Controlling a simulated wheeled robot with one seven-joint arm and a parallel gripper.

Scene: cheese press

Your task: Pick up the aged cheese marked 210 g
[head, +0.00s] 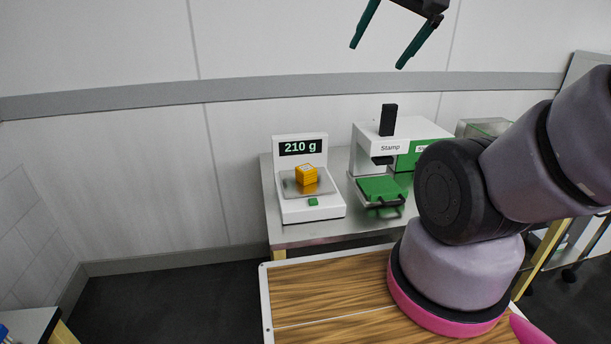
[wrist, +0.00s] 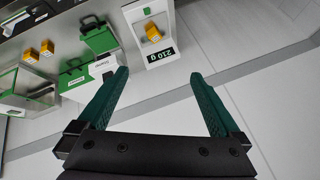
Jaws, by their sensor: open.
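The aged cheese (head: 306,175) is a small orange-yellow block resting on the plate of a white scale (head: 312,211). The scale's display (head: 300,147) reads 210 g. In the wrist view the cheese (wrist: 152,32) lies on the scale (wrist: 140,12) near the top, beyond my fingertips. My gripper (head: 376,55) is raised high in front of the wall, well above the scale. Its two dark green fingers are spread apart with nothing between them, as the wrist view (wrist: 158,78) also shows.
A white and green stamp machine (head: 370,136) with a green tray (head: 380,189) stands right of the scale on a metal table (head: 312,236). In the wrist view, two more orange blocks (wrist: 31,55) (wrist: 47,48) sit near other green equipment. The air around my gripper is clear.

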